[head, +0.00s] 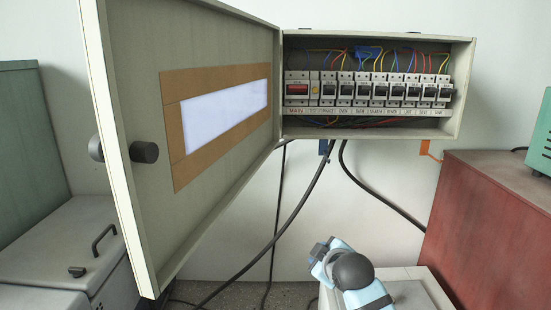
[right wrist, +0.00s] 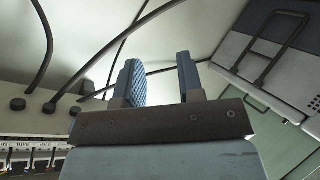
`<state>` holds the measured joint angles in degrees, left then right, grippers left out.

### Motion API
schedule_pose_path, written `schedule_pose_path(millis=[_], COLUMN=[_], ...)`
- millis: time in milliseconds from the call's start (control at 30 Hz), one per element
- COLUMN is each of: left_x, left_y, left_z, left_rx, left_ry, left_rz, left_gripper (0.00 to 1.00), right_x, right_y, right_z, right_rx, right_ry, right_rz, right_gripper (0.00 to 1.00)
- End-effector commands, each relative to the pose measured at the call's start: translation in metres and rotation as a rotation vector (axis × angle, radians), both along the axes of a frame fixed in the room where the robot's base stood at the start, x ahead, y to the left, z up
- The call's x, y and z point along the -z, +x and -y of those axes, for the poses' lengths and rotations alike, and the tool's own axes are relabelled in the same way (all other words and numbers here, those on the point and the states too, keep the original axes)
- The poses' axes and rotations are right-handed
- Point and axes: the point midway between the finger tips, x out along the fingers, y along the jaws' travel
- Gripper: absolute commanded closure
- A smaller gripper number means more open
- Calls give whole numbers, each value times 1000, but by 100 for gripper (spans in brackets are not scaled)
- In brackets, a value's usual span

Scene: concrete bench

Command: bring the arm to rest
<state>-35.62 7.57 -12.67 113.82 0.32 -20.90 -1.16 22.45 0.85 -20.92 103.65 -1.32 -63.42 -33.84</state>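My right arm shows low in the head view as a light-blue and dark-grey wrist, below the open breaker box (head: 467,95) and apart from it. In the right wrist view, the right gripper (right wrist: 162,80) has its two blue ribbed fingers apart with nothing between them. My left gripper is in neither view. The box holds a row of breakers (head: 378,90), with a wider red-marked main breaker (head: 297,88) at the left end. Lever positions are too small to tell. The box door (head: 215,50) stands wide open to the left.
Black cables (head: 275,235) hang below the box. A red cabinet (head: 490,215) stands at right, and a grey cabinet (head: 60,245) with a handle at left. A pale box (head: 415,285) is behind my wrist. The wall between the hanging cables and the red cabinet is largely clear.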

Motion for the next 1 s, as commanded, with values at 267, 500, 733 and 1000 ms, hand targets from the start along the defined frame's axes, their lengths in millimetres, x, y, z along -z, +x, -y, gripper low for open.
schedule_pose_path(millis=[267, 500, 733, 1000], left_x=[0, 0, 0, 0], left_y=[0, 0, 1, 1], left_z=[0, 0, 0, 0], left_rx=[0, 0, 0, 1], left_ry=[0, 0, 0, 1], left_rz=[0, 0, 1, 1], left_gripper=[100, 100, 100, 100], right_x=[133, 218, 273, 293], right_y=[-84, -178, -278, -346], right_z=[27, 51, 74, 88], right_rx=[100, 199, 296, 361], right_ry=[217, 390, 536, 631], right_rz=[-93, -161, -218, -248], right_gripper=[65, 65, 65, 65])
